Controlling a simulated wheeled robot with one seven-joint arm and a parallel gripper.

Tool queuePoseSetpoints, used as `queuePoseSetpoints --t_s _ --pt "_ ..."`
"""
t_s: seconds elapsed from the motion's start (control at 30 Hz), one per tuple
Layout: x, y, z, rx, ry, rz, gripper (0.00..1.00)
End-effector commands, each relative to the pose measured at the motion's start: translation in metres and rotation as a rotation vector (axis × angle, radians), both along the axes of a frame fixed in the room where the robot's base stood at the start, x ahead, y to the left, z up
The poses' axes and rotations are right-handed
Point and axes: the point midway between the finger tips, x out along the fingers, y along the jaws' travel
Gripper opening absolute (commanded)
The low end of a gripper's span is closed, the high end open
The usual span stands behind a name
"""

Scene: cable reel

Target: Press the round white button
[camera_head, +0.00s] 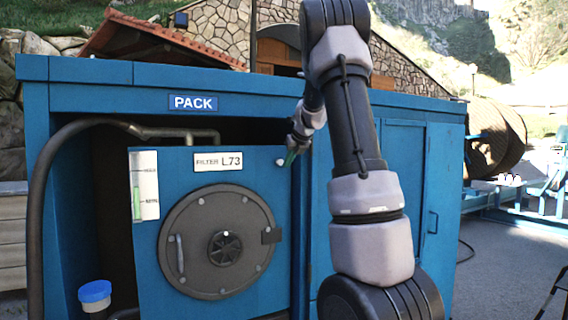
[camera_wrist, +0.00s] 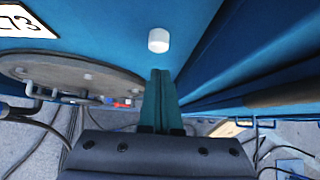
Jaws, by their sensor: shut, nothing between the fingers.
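The round white button (camera_wrist: 158,40) sticks out of the blue front panel in the wrist view, just beyond my fingertips. In the head view the button (camera_head: 280,162) shows as a small white knob at the panel's right side, right of the "FILTER L73" label. My gripper (camera_wrist: 160,74) is shut with nothing between its green fingers. In the picture the fingertips lie just below the button, with a gap visible between them. In the head view my gripper (camera_head: 291,156) is small and partly hidden by my arm, close to the button.
The blue panel (camera_head: 262,181) carries a round dark hatch (camera_head: 216,240) with a handle and a level gauge (camera_head: 144,186). A thick hose (camera_head: 42,190) bends along the left. A blue-capped container (camera_head: 95,292) stands at lower left. A closed blue door (camera_head: 402,165) is at right.

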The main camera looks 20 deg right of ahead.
Motion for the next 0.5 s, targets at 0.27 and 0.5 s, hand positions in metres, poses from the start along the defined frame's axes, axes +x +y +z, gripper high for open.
queuePoseSetpoints --t_s 0.27,0.5 --pt "-0.032 -0.008 0.028 0.001 -0.003 0.002 0.00" --pt "-0.063 -0.009 0.058 0.001 -0.001 0.003 0.00"
